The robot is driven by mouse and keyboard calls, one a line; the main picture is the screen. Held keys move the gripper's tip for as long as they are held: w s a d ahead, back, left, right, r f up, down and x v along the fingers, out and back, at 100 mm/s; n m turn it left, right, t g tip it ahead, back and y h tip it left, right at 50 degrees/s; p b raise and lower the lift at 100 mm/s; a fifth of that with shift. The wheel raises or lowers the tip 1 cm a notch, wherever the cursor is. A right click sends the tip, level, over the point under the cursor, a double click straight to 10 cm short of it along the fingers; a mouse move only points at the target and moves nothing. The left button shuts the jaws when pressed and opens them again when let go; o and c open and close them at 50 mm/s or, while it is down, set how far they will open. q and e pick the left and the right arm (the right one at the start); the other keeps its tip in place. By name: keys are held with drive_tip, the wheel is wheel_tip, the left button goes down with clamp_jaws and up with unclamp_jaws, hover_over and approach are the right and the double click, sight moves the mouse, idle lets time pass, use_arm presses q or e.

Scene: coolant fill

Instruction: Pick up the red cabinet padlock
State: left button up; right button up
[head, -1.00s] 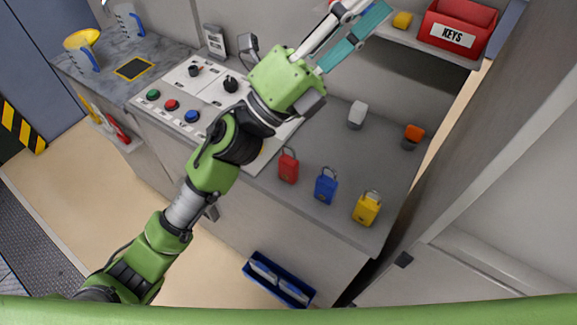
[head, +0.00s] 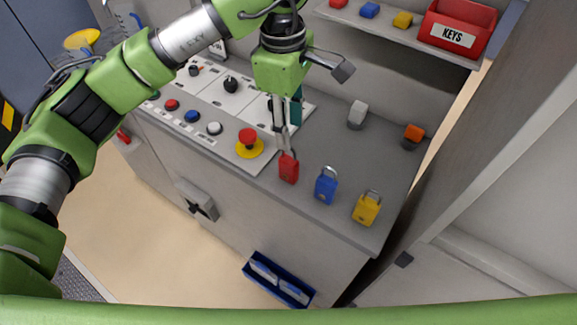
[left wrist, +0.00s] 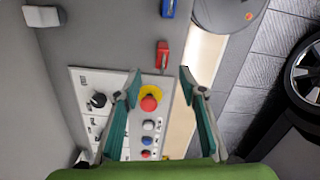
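The red padlock (head: 288,168) stands on the grey counter near its front edge, left of the blue padlock (head: 326,187) and the yellow padlock (head: 366,209). My left gripper (head: 285,127) points down just above and behind it in the head view; its fingertips partly overlap the shackle. In the left wrist view the fingers are spread wide and empty. The red padlock (left wrist: 162,55) shows there beyond the gap between the fingertips. I cannot tell how far above it they are. My right gripper is not in view.
A control panel with a yellow-based red button (head: 249,142) lies left of the padlock. A grey block (head: 357,113) and an orange-topped piece (head: 413,134) stand farther back. A shelf above holds a red KEYS box (head: 456,28). A blue bin (head: 279,280) is low at the front.

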sight(282, 157)
use_arm(q)
drive_tip(key=shift+w+a+f+y, duration=0.3)
drive_tip(key=shift+a+f, duration=0.1)
drive_tip(key=shift+a, duration=0.3)
wheel_tip(282, 157, down, 6)
drive_tip(key=shift+f+p, duration=0.1)
drive_tip(key=shift+p, duration=0.95)
drive_tip(key=shift+f, duration=0.6)
drive_tip(key=shift+f+p, duration=0.25)
drive_tip(key=shift+p, duration=0.1)
wheel_tip(282, 157, down, 4)
drive_tip(key=shift+s+f+p, duration=0.1)
drive_tip(key=shift+s+p, duration=0.05)
drive_tip(key=shift+p, duration=0.95)
drive_tip(key=shift+f, duration=0.3)
clamp_jaws()
